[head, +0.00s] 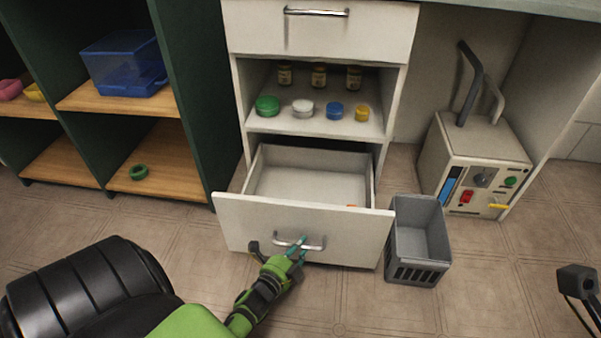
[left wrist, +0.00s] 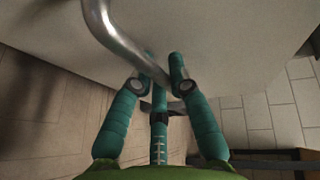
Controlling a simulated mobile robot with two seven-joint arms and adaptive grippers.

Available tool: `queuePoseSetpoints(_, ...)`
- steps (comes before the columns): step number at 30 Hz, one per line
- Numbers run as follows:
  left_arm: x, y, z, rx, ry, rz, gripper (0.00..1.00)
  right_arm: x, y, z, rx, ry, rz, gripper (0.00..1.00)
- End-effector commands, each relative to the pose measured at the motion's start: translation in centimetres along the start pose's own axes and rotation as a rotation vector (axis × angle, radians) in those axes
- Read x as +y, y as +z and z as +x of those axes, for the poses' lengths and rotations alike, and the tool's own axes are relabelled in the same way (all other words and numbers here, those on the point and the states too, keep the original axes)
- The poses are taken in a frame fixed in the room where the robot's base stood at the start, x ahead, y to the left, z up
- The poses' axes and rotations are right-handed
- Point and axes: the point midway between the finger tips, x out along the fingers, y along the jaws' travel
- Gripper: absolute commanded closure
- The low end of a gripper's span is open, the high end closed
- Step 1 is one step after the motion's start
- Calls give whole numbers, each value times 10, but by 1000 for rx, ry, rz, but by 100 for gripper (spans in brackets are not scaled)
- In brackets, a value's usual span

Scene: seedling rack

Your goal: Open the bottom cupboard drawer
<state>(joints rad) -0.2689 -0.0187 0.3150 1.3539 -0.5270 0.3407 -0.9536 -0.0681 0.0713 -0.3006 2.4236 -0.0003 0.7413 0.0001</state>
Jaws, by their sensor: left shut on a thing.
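The white cupboard's bottom drawer (head: 330,222) is pulled out, and its pale inside shows. A small orange thing (head: 351,206) is just visible inside behind the front. The metal bar handle (head: 312,245) is on the drawer front; it also crosses the left wrist view (left wrist: 120,40). My left gripper (head: 296,246) is shut on this handle, its teal fingers around the bar in the left wrist view (left wrist: 165,75). The top drawer (head: 320,30) is closed. A dark piece at the head view's right edge may be part of my right arm; no right gripper fingers show.
A grey basket (head: 418,240) stands on the floor close to the drawer's right side. A white machine (head: 475,165) is farther right. An open shelf (head: 403,95) above the drawer holds jars and coloured lids. A green shelving unit (head: 190,80) stands left. Floor in front is clear.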

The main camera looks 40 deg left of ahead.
Motion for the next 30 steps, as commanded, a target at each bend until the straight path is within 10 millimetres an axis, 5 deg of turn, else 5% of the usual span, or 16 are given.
queuePoseSetpoints(15, 0, 0, -3, -1, 0, -2, 100, 0, 1, -2, -12, 2, 1, 60)
queuePoseSetpoints(16, 0, 0, -3, -1, 0, -2, 78, 0, 1, -2, -11, 2, 1, 60)
queuePoseSetpoints(18, 0, 0, -3, -1, 0, -2, 57, 0, 1, -2, -10, 2, 1, 60)
queuePoseSetpoints(30, -3, -1, -3, 0, -1, 1, 57, 0, -2, 1, 3, -4, -1, 60)
